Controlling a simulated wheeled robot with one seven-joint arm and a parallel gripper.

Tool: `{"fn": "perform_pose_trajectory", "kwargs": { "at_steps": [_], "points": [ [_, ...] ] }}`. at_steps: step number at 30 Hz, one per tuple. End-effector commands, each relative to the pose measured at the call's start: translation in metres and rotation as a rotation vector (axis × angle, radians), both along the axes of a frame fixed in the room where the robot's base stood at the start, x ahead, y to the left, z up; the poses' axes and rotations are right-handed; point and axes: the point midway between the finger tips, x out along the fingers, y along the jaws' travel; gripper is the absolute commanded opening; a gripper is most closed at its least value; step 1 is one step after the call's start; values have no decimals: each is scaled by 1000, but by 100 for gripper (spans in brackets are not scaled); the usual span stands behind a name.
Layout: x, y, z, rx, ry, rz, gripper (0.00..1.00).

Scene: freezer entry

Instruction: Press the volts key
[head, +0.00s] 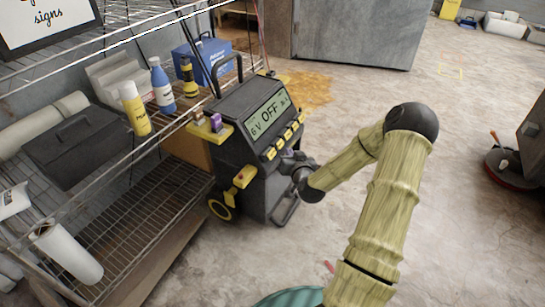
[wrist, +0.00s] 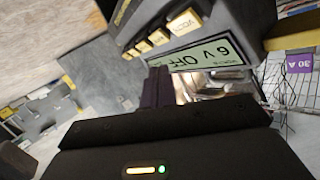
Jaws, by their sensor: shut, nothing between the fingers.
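A dark charger-like machine (head: 238,118) on wheels stands beside the shelving. Its display (head: 268,115) reads "6 V OFF", and the display also shows upside down in the wrist view (wrist: 207,55). A row of several yellow keys runs along the display's edge. The key nearest the "6 V" end (head: 270,153) shows large in the wrist view (wrist: 184,21), and its small lettering looks like "VOLTS". My gripper (head: 287,160) is shut and empty, close to the machine's front, below the keys. Its dark fingers (wrist: 158,88) appear beside the display in the wrist view. Contact cannot be told.
Wire shelving (head: 120,190) on the left holds a yellow bottle (head: 135,110), a blue-labelled bottle (head: 162,88) and a dark case (head: 75,145). A purple clamp tagged "30 A" (wrist: 299,64) hangs by the machine. The concrete floor at right is mostly clear.

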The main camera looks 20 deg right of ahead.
Motion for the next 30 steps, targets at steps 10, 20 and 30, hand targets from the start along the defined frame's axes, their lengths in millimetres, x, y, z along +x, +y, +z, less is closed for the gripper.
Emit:
{"fn": "perform_pose_trajectory", "kwargs": {
  "at_steps": [10, 20, 30],
  "points": [
    [25, 21, -21, 0, 1, 2, 0],
    [29, 23, -23, 1, 1, -1, 0],
    [29, 23, -23, 1, 1, 0, 0]
  ]
}}
